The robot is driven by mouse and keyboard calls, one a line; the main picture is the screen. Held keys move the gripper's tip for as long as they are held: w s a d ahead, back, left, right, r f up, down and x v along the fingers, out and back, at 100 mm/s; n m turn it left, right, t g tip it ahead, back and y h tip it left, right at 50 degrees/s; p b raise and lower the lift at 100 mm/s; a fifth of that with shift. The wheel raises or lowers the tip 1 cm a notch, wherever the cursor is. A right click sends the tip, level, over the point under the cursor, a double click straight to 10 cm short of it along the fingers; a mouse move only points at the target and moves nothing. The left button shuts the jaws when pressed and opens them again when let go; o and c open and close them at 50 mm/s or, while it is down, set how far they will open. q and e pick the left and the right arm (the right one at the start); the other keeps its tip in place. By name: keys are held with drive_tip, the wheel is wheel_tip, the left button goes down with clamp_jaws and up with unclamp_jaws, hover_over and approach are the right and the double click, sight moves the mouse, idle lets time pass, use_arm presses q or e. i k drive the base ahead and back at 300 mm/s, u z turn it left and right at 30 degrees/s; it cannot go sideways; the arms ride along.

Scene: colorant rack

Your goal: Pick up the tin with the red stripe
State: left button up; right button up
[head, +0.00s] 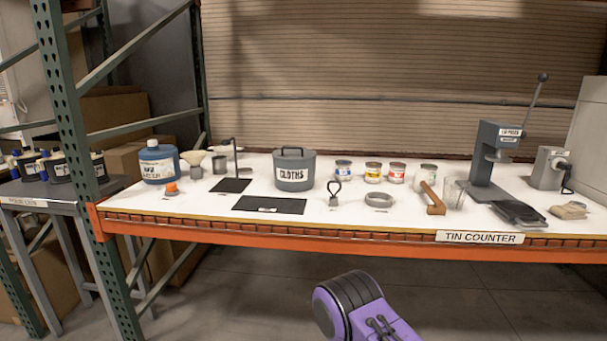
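The tin with the red stripe (396,174) stands upright on the white counter (330,225), in a row of small tins toward the back. A tin with a yellow stripe (373,173) stands close on its left, and a tin with a blue stripe (343,171) stands further left. A pale jar or tin (428,177) stands to its right; its marking is too small to tell. Neither of my grippers is in view. Only a purple and black part of my arm shows at the bottom, below the counter.
A grey CLOTHS pot (294,170) stands left of the tins. In front lie a grey ring (379,199), a looped tool (334,195) and a wooden-handled tool (432,198). A grey press (493,160) stands right. The orange beam (330,238) edges the counter.

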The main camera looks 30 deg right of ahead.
sight(396, 176)
drive_tip(key=u, duration=0.25)
drive_tip(key=k, duration=0.9)
drive_tip(key=z, duration=1.45)
drive_tip(key=i, duration=0.55)
drive_tip(key=z, duration=0.05)
